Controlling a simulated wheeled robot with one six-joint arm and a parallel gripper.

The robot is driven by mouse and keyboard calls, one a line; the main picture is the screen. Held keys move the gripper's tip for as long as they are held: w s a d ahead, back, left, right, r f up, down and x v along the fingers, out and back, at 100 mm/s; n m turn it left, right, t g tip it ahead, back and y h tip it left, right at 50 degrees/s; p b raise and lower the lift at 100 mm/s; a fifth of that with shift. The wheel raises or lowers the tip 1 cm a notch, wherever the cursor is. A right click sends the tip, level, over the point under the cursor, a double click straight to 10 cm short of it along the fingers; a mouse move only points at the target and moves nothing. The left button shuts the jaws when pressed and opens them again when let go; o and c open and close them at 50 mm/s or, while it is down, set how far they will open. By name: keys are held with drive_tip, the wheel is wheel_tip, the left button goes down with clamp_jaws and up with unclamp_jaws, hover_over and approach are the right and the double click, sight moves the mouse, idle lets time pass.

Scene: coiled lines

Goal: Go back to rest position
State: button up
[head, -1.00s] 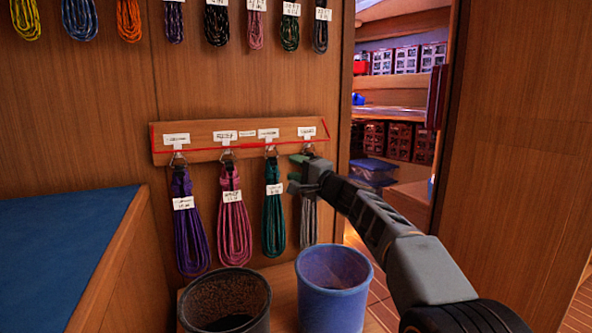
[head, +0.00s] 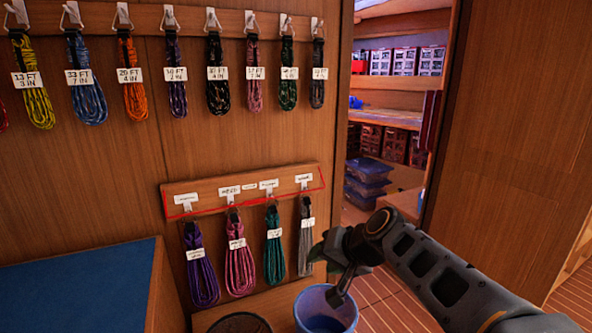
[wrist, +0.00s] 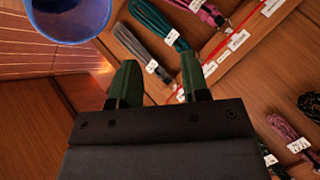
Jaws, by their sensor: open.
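My gripper (head: 330,252) is in front of the right end of the lower hook board (head: 240,192), to the right of the grey coiled line. In the wrist view my gripper (wrist: 158,82) has its two green fingers apart with nothing between them. On the lower board hang a purple line (head: 203,272), a pink line (head: 239,262), a teal line (head: 273,248) and a grey line (head: 305,240), each with a white tag. The gripper looks apart from all of them.
A blue bucket (head: 325,312) stands below my gripper, with a dark bucket (head: 240,324) to its left. A blue-topped bench (head: 75,290) is at left. More lines hang on the upper board (head: 285,25). A doorway to shelves opens at right.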

drive_tip(key=s+d+r+n+g+h+p, duration=0.1)
drive_tip(key=s+d+r+h+p, duration=0.1)
drive_tip(key=s+d+p, duration=0.3)
drive_tip(key=s+d+r+n+g+h+p, duration=0.1)
drive_tip(key=s+d+h+p, duration=0.3)
drive_tip(key=s+p, duration=0.4)
drive_tip(key=shift+s+d+r+g+h, duration=0.3)
drive_tip(key=shift+s+d+r, duration=0.15)
drive_tip(key=shift+r, duration=0.35)
